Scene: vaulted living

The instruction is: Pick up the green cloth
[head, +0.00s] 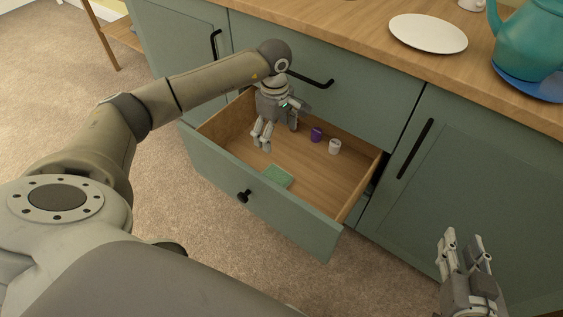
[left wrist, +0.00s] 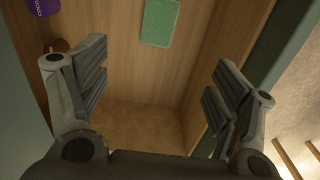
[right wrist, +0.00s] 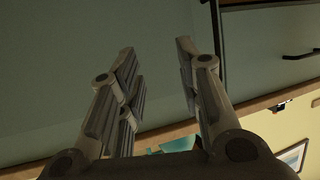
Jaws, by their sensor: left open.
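The green cloth (head: 276,176) is a small flat rectangle on the floor of the open drawer (head: 335,186), near the drawer's front panel. In the left wrist view the cloth (left wrist: 160,22) lies flat at the top middle, beyond the fingertips. My left gripper (head: 266,140) is over the left part of the drawer, apart from the cloth. Its jaws (left wrist: 160,88) are open with nothing between them. My right gripper (head: 462,250) is outside the drawer, at the lower right. Its fingers (right wrist: 158,75) stand apart and empty.
A purple cup (head: 316,134) and a white cup (head: 335,146) stand at the back of the drawer. The drawer walls and front enclose the space. The wooden counter (head: 330,28) above holds a white plate (head: 428,33) and a teal teapot (head: 530,42).

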